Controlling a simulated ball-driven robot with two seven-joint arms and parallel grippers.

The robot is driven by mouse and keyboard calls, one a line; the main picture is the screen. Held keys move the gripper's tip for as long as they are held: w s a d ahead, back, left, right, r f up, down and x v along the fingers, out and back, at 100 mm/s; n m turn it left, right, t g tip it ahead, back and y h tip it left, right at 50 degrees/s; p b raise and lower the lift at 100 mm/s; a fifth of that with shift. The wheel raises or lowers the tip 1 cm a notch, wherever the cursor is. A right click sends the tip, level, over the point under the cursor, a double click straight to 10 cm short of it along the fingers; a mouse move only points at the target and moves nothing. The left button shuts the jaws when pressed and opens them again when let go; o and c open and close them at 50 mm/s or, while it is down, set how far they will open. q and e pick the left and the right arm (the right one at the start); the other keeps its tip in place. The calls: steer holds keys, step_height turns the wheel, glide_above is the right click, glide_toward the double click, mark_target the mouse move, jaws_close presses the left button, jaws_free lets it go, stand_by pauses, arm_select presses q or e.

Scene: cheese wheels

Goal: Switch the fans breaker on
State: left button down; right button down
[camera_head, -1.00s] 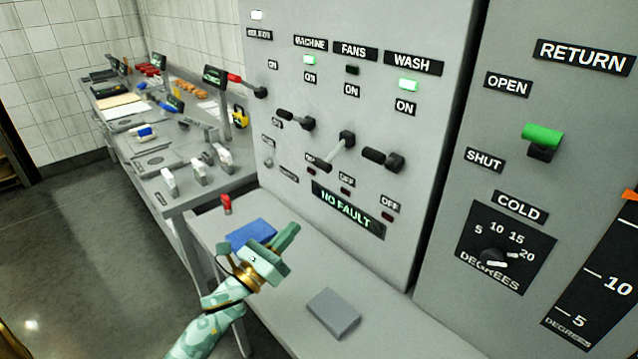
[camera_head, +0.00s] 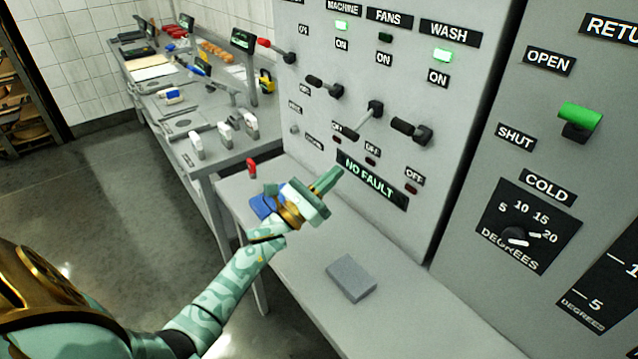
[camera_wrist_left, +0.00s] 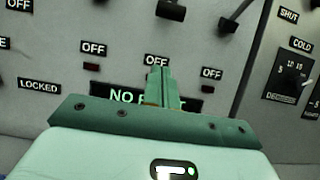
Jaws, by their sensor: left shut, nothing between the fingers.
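The fans lever (camera_head: 362,121) is on the grey panel (camera_head: 465,85) under the FANS label (camera_head: 388,19). Its handle slants down and left from its pivot, towards its OFF label (camera_head: 372,150). The fans lamp (camera_head: 385,38) is dark. The machine lever (camera_head: 322,83) and wash lever (camera_head: 408,128) stick out left, with green lamps lit above them. My left gripper (camera_head: 334,177) is shut and empty, in front of the NO FAULT sign (camera_head: 371,182), below the fans lever and apart from it. In the left wrist view its fingers (camera_wrist_left: 160,85) overlap that sign. My right gripper is out of view.
A grey block (camera_head: 350,278) lies on the shelf below the panel. A blue item (camera_head: 265,206) is partly hidden behind my left wrist, near a small red item (camera_head: 251,168). A cluttered workbench (camera_head: 205,165) stands left. The panel with the green handle (camera_head: 580,117) is right.

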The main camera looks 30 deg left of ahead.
mark_target(359, 125)
arm_select(q)
step_height(359, 125, up, 6)
steer(key=w+p, duration=0.2)
steer(key=p, duration=0.1)
steer(key=shift+w+d+f, duration=0.2)
steer(key=shift+w+d, duration=0.15)
steer(key=shift+d, duration=0.1)
